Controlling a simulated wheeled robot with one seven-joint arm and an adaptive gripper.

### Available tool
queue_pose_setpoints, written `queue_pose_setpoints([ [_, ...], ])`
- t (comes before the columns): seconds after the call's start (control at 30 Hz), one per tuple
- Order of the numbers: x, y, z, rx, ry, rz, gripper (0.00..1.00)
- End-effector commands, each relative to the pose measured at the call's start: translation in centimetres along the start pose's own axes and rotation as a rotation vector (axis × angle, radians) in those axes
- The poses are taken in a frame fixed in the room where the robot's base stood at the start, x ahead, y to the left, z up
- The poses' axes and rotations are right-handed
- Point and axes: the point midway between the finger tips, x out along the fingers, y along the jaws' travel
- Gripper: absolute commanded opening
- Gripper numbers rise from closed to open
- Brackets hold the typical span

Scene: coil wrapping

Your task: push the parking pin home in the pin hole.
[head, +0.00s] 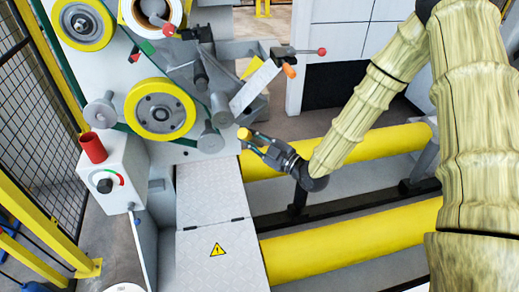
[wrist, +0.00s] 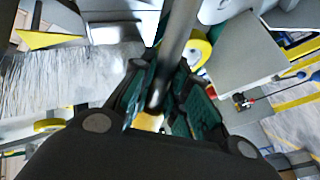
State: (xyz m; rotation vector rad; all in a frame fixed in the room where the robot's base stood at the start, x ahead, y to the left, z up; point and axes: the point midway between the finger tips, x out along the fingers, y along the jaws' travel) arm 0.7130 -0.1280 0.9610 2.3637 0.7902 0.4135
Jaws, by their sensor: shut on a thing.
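My gripper (head: 258,142) is in front of the wrapping machine, just right of its large yellow-rimmed wheel, above the yellow rollers. In the wrist view, its green-padded fingers (wrist: 170,100) are shut on what looks like the parking pin, a grey rod (wrist: 178,40) running up out of the picture. A yellow piece (wrist: 148,121) shows low between the fingers. In the head view, a yellow end (head: 244,134) shows at the fingertips. I cannot make out the pin hole in either view, nor whether the rod touches the machine.
Levers with a red knob (head: 322,51) and an orange tip (head: 289,71) stick out above my gripper. A control box (head: 115,170) with a red cylinder is at left. Yellow rollers (head: 350,240) lie below my arm. A mesh fence (head: 40,110) bounds the left.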

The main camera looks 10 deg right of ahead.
Motion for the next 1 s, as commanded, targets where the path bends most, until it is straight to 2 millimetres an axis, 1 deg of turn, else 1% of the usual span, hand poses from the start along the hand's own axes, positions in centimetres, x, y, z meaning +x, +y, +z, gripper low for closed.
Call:
queue_pose_setpoints([
  [0.23,0.3,-0.1,-0.9,-0.213,0.18,-0.136,0.0],
  [0.47,-0.1,-0.3,-1.6,-0.394,0.371,-0.231,0.0],
  [0.63,-0.9,-0.6,-1.6,-0.519,0.523,-0.281,0.0],
  [0.8,-2.0,-0.7,-1.3,-0.621,0.673,-0.313,0.0],
  [1.0,-3.4,-0.7,-0.7,-0.69,0.794,-0.329,0.0],
])
